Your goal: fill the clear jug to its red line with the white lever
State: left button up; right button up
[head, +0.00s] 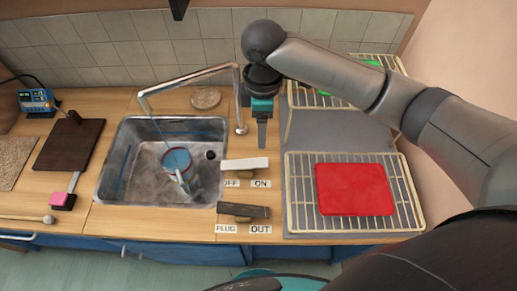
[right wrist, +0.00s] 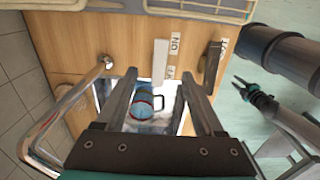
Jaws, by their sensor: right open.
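The clear jug (head: 177,162) stands in the metal sink, with blue water and a red line around it. I cannot tell the water level against the line. It also shows between my right fingers in the right wrist view (right wrist: 143,103). A thin bluish streak runs from the faucet (head: 190,78) down to the jug. The white lever (head: 245,164) lies on the counter right of the sink, above labels OFF and ON. My right gripper (head: 262,132) is open and empty, behind the lever and apart from it. My left gripper (right wrist: 242,86) is open and empty in the right wrist view.
A dark lever (head: 243,210) with labels PLUG and OUT lies in front of the white one. A wire rack (head: 300,200) with a red board (head: 354,189) stands to the right.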

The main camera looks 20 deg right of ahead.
send_over(261, 162)
notch_tip(261, 162, down, 6)
jog(key=r, duration=0.1)
notch_tip(261, 162, down, 8)
jog(key=shift+b, duration=0.75)
pick_arm(q)
jog(key=shift+s+a+f, duration=0.15)
jog(key=shift+s+f, duration=0.7)
jog(key=shift+f, duration=0.05)
pick_arm(e)
jog(key=shift+f, duration=0.65)
jog(key=shift+c, duration=0.2)
pick_arm(q)
jog(key=shift+s, duration=0.1)
pick_arm(e)
grip_shut()
